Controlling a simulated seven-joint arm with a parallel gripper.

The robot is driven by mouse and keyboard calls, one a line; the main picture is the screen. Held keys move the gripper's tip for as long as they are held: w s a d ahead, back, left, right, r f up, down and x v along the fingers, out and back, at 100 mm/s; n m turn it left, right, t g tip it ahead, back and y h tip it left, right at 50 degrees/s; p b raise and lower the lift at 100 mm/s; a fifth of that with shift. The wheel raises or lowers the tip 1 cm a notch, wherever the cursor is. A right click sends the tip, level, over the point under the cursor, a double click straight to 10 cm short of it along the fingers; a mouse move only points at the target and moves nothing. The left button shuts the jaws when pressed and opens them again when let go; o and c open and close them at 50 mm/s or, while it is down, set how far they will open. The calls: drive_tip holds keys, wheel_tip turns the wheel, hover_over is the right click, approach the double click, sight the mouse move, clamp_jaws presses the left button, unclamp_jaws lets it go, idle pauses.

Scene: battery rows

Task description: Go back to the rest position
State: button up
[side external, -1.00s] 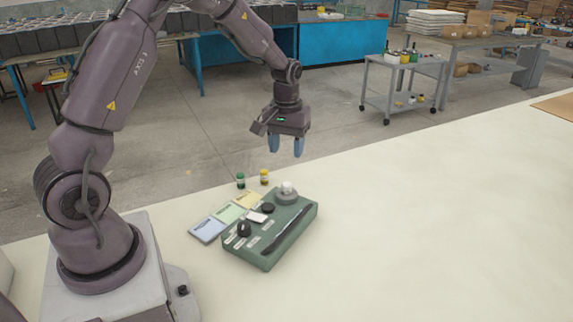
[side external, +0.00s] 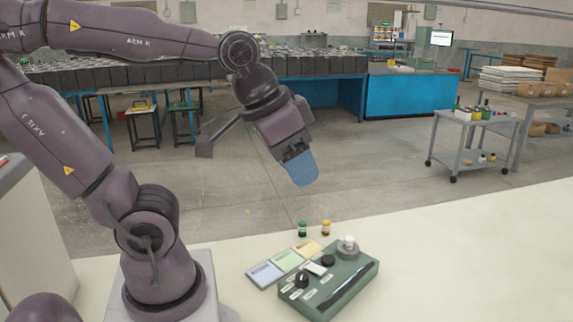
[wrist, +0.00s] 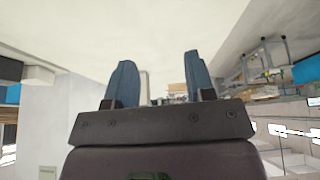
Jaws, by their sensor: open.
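My gripper (side external: 301,170) is raised in the air above and behind the table in the side view, tilted down to the right. It holds nothing. In the wrist view its two blue fingers (wrist: 158,82) stand well apart with nothing between them. Below it on the table lies a green tray (side external: 362,285) with a dark elongated tool (side external: 345,289), black round parts and a white-topped round piece (side external: 347,244). Blue, green and yellow cards (side external: 287,260) lie left of the tray. A green-capped bottle (side external: 302,229) and a yellow bottle (side external: 326,228) stand behind the cards.
The pale table (side external: 470,260) is clear to the right of the tray. A grey cart (side external: 470,140) stands on the floor behind. A blue bench (side external: 410,96) and rows of dark batteries (side external: 180,75) are farther back. The air around my gripper is free.

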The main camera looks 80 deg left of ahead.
drive_tip(key=shift+s+d+f+m, duration=0.1)
drive_tip(key=shift+s+d+m, duration=0.05)
drive_tip(key=shift+s, duration=0.25)
drive_tip(key=shift+s+d+m, duration=0.1)
drive_tip(key=shift+s+m, duration=0.05)
drive_tip(key=shift+s, duration=0.25)
